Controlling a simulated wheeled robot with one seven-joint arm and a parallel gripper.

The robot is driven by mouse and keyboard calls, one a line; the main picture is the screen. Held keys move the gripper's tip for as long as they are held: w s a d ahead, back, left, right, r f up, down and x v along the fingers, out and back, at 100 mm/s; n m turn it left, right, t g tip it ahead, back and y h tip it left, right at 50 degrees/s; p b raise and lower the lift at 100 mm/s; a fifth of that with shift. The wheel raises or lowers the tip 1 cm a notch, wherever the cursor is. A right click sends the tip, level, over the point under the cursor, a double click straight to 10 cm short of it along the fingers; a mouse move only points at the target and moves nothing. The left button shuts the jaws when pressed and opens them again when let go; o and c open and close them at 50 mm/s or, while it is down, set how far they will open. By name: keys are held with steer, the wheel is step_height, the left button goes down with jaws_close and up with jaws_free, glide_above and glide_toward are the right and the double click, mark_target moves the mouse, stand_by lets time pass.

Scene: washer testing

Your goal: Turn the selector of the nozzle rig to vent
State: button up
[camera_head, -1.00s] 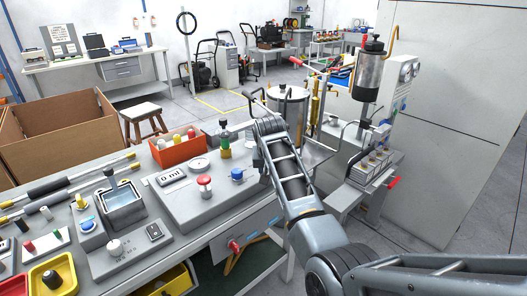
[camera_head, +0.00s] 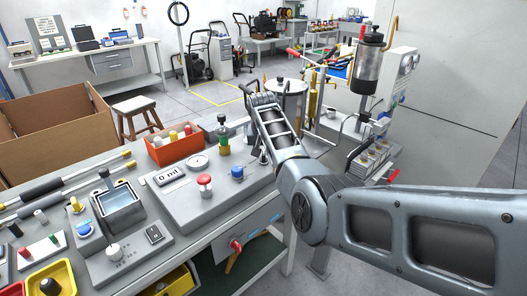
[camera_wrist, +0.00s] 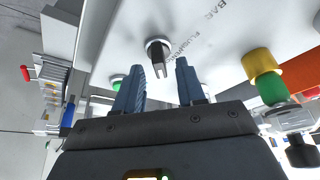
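In the wrist view the selector (camera_wrist: 158,52) is a dark, narrow handle on a pale round base. The selector shows between and just beyond the fingertips, with no visible contact. I cannot read its setting or see a vent label. In the head view my gripper (camera_head: 262,154) is small and partly hidden by my arm, at the right end of the grey bench unit (camera_head: 180,205). The selector is not discernible there.
A yellow-and-green fitting (camera_wrist: 262,75) stands right of the fingers in the wrist view. An orange bin (camera_head: 172,150), red button (camera_head: 205,182) and blue knob (camera_head: 237,172) are near my gripper. A metal tank (camera_head: 289,98) stands behind my arm.

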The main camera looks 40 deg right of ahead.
steer(key=shift+w+d+f, duration=0.1)
steer(key=shift+w+f, duration=0.05)
steer(key=shift+f, duration=0.2)
jaws_close()
stand_by(0.3)
